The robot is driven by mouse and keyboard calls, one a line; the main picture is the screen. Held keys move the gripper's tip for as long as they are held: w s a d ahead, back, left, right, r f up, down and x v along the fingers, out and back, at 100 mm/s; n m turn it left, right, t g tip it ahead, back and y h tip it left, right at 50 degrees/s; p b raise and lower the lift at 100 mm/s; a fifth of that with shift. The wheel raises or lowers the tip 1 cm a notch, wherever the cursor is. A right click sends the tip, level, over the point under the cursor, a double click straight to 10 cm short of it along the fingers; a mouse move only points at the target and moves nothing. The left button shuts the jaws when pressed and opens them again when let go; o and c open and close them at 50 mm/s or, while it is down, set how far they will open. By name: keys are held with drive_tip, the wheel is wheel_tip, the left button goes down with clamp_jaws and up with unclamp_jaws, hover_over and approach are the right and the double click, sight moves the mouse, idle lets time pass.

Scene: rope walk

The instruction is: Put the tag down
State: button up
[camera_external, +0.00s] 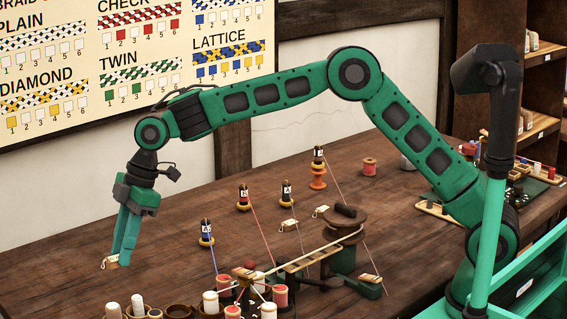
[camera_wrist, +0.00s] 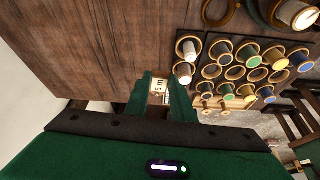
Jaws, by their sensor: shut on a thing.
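My gripper (camera_external: 122,240) points down over the left part of the brown wooden table (camera_external: 60,285). Its green fingers are shut on a small cream tag (camera_external: 110,262), held at the fingertips. In the wrist view the tag (camera_wrist: 158,92) shows between the fingers with dark lettering that I can read only in part. A brown part shows beside it. The tag looks close to the tabletop, but I cannot tell whether it touches.
A rack of round holders with spools (camera_wrist: 230,70) lies close to the right of the fingers in the wrist view. Other pale tags (camera_external: 289,225) lie near black-labelled bobbins (camera_external: 243,198). A wooden winding device (camera_external: 340,240) stands mid-table with threads. The table left of my gripper is bare.

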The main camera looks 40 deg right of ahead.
drive_tip(key=w+d+r+m+t, duration=0.15)
drive_tip(key=w+d, duration=0.25)
drive_tip(key=d, duration=0.5)
drive_tip(key=w+d+m, duration=0.3)
drive_tip(key=w+d, duration=0.1)
drive_tip(key=d, duration=0.4)
drive_tip(key=m+t+h, duration=0.3)
drive_tip(key=m+h, duration=0.1)
drive_tip(key=m, duration=0.8)
hover_over(355, 202)
drive_tip(key=s, duration=0.2)
drive_tip(key=shift+g, duration=0.25)
drive_tip(key=f, duration=0.5)
drive_tip(key=a+f, duration=0.1)
drive_tip(key=f, duration=0.2)
drive_tip(key=shift+w+d+f, duration=0.15)
drive_tip(key=shift+d+f, duration=0.15)
drive_tip(key=shift+d, duration=0.15)
drive_tip(key=shift+f, duration=1.95)
drive_tip(key=o, duration=1)
drive_tip(key=shift+f, duration=0.1)
